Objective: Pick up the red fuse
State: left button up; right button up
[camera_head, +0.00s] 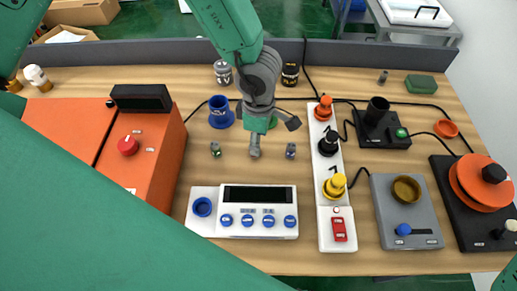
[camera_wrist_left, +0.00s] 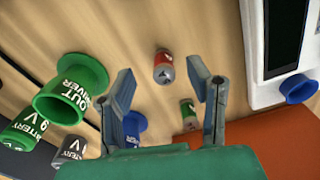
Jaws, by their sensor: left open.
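The red fuse (camera_wrist_left: 163,67) shows in the left wrist view as a small cylinder with a grey end on the wooden table. It lies ahead of the opening between the fingers of my left gripper (camera_wrist_left: 165,85), not touched by them. My left gripper also shows in the head view (camera_head: 256,130), pointing down over the middle of the table, open and empty. My right gripper is not in view.
A green fuse (camera_wrist_left: 188,113) lies close to the right finger. Blue (camera_head: 220,113) and green (camera_wrist_left: 73,90) cups, a white panel (camera_head: 243,210), an orange box (camera_head: 160,140) and a white connector strip (camera_head: 326,165) surround the spot.

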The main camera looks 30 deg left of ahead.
pick_arm(q)
jog(key=shift+s+f, duration=0.15)
jog(key=shift+f, duration=0.2)
jog(key=f, duration=0.1)
jog(key=a+f, duration=0.1)
jog(key=f, duration=0.1)
jog(key=a+f, duration=0.1)
jog(key=shift+f, duration=0.45)
jog(key=shift+d, duration=0.25)
jog(key=shift+d+r, duration=0.25)
jog(key=shift+d, duration=0.2)
grip_shut()
jog(key=shift+d, duration=0.15)
jog(key=shift+a+r, duration=0.1)
jog(key=shift+a, duration=0.3)
jog(key=r, duration=0.4)
jog(key=shift+a, duration=0.35)
jog(key=r, duration=0.2)
jog(key=d+r, duration=0.1)
jog(key=r, duration=0.2)
jog(key=shift+r+p, duration=0.35)
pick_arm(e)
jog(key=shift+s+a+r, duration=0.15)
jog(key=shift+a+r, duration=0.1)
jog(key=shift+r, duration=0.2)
